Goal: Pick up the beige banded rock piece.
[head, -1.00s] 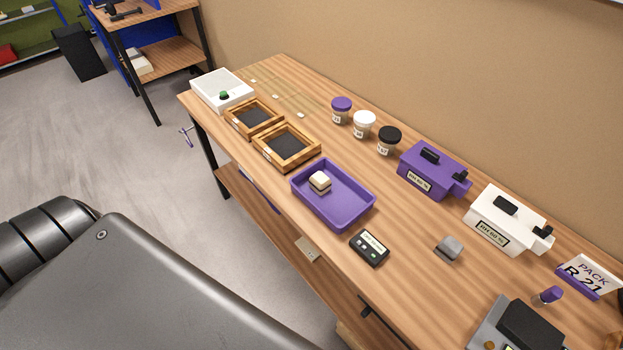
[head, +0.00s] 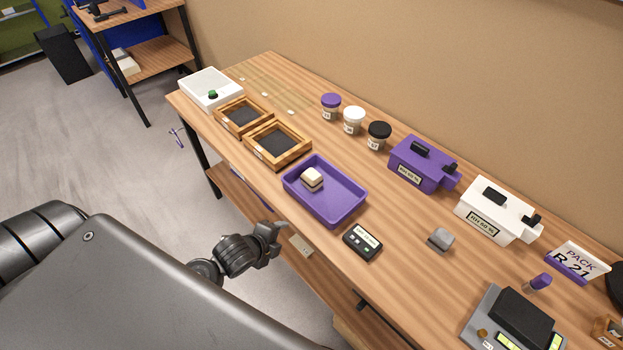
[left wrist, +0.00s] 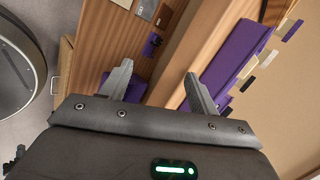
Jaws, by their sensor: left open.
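The beige banded rock piece (head: 312,178) lies in the purple tray (head: 340,212), toward its left end in the head view. My left gripper (head: 276,236) is in front of the table's front edge, lower left of the tray and apart from the rock. In the left wrist view my left gripper (left wrist: 158,85) is open, with nothing between its two fingers. The rock cannot be made out in the left wrist view. My right gripper is not in view.
Two wooden frames with dark insets (head: 277,145) stand left of the tray. A small black device (head: 362,242) and a grey block (head: 440,239) lie to its right. Three lidded jars (head: 353,120) and a purple box (head: 420,165) stand behind.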

